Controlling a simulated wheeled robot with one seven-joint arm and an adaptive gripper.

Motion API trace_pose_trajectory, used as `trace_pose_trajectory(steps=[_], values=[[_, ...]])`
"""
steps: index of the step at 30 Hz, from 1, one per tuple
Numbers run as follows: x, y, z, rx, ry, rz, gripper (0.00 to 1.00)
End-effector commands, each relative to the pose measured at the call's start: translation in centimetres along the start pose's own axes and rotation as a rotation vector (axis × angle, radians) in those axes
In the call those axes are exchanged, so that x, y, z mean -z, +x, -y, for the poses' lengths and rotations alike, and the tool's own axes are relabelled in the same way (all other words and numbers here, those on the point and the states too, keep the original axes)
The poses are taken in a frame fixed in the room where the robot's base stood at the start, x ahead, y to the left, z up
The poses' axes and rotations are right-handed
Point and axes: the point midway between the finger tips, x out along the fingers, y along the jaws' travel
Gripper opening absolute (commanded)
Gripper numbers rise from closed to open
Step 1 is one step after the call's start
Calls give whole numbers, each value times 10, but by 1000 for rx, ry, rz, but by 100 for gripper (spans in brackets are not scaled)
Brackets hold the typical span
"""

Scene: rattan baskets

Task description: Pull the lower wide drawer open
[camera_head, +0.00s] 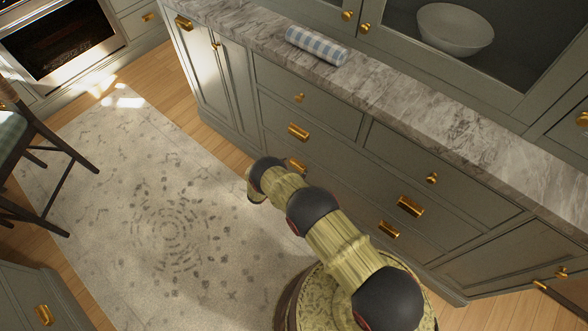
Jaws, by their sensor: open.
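The lower wide drawer (358,205) is the bottom one in the grey-green cabinet, and it looks shut. It has two brass cup pulls: the left pull (297,166) shows just above my arm, and the right pull (389,229) is clear to the right. The upper wide drawer (350,168) lies directly above it and is also shut. My arm reaches up and left from the lower right, in front of the cabinet, and covers part of the lower drawer. Its far end is left of the left pull. I cannot make out my gripper's fingers there.
A marble countertop (400,105) with a rolled checked cloth (316,46) runs above the drawers. A patterned rug (160,200) covers open floor on the left. A dark stool (45,150) stands at the left edge. Another cabinet (40,300) is at bottom left.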

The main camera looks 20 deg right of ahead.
Motion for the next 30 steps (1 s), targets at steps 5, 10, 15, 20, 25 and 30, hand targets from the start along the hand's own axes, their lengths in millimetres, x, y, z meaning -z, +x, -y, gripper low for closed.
trace_pose_trajectory(steps=[5,10,15,20,25,30], values=[[0,0,0,0,0,0,86],[0,0,0,1,0,0,77],[0,0,0,1,0,0,68],[0,0,0,1,0,0,58],[0,0,0,1,0,0,49],[0,0,0,1,0,0,39]])
